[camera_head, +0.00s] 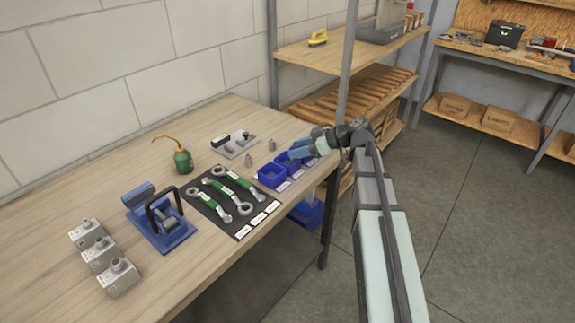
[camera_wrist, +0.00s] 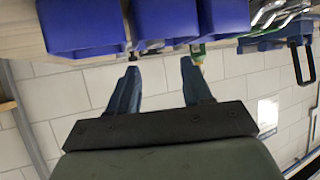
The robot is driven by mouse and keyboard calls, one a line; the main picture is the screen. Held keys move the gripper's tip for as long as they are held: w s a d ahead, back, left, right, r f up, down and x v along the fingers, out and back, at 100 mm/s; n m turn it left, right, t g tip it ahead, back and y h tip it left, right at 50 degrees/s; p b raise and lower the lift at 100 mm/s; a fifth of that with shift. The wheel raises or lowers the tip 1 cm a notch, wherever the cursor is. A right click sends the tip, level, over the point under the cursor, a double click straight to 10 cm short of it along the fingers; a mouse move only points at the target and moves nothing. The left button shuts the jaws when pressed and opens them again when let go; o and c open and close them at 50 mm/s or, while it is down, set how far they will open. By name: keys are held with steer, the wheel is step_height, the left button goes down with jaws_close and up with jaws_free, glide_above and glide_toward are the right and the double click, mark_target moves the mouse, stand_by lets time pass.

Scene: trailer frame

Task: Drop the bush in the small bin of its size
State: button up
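Two small grey metal bushes stand upright on the wooden table, one (camera_head: 249,160) nearer and one (camera_head: 272,145) farther back. Blue bins stand at the table's right edge, with white labels in front: a near bin (camera_head: 271,176) and another (camera_head: 287,162) partly hidden by my gripper. My gripper (camera_head: 297,150) is over or beside the far end of this row; its height is hard to tell. In the wrist view my gripper (camera_wrist: 160,70) has its fingers spread with no bush between them. Three bins show there, the largest (camera_wrist: 82,27) at the left. Their sizes are hard to compare.
A green oil can (camera_head: 183,161), a black mat with green wrenches (camera_head: 235,195), a blue clamp-like tool (camera_head: 162,225) and grey blocks (camera_head: 103,256) occupy the table's left. A shelf post (camera_head: 346,70) rises near my arm.

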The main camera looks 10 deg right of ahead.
steer(key=v, duration=1.3)
steer(key=shift+d+r, duration=0.2)
steer(key=shift+d, duration=0.2)
